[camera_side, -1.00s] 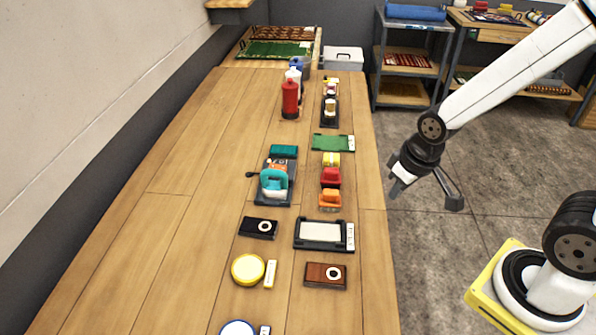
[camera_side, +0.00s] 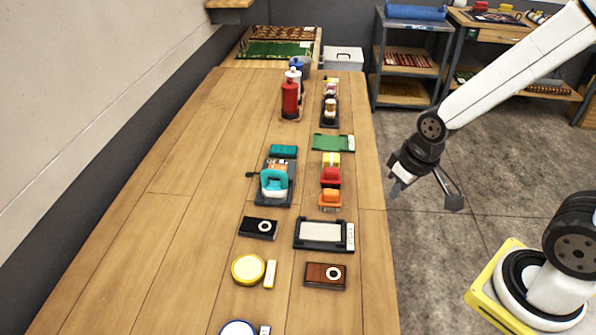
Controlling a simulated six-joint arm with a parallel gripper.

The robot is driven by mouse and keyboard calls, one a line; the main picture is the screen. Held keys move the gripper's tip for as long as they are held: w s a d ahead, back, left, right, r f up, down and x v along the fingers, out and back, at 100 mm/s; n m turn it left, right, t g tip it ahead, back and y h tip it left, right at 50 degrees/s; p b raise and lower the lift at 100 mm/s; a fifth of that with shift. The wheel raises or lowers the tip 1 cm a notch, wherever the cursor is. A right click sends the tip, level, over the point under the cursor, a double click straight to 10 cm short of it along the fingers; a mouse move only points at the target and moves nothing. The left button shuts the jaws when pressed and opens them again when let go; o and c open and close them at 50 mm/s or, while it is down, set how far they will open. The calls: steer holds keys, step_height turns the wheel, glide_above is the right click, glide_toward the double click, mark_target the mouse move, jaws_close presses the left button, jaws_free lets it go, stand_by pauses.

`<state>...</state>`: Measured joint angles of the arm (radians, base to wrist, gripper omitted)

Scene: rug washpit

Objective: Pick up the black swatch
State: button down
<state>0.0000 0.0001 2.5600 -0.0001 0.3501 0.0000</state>
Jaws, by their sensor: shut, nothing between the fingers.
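The black swatch (camera_side: 250,227) is a small dark block with a white ring on its top. It lies flat on the wooden table (camera_side: 160,225), left of a black-framed tray with a pale pad. My gripper (camera_side: 397,187) is beyond the table's right edge, above the grey floor and well to the right of the swatch.
A brown swatch (camera_side: 318,274), a yellow round tin (camera_side: 248,268) and the framed tray (camera_side: 322,246) lie near the black swatch. A teal-handled tool (camera_side: 274,182) lies behind it. Red bottle (camera_side: 290,100) stands farther back. The table's left side is bare.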

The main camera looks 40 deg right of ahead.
jaws_free()
steer(key=n+g, duration=0.3)
steer(key=n, duration=0.5)
glide_above(259, 226)
steer(key=f, duration=0.8)
steer(key=shift+s+d+f, duration=0.1)
steer(key=shift+d+f, duration=0.15)
steer(key=shift+d, duration=0.05)
steer(key=shift+a+f, duration=0.15)
steer(key=shift+a, duration=0.1)
steer(key=shift+f, duration=0.1)
steer(key=shift+f, duration=1.2)
steer(key=shift+f, duration=0.1)
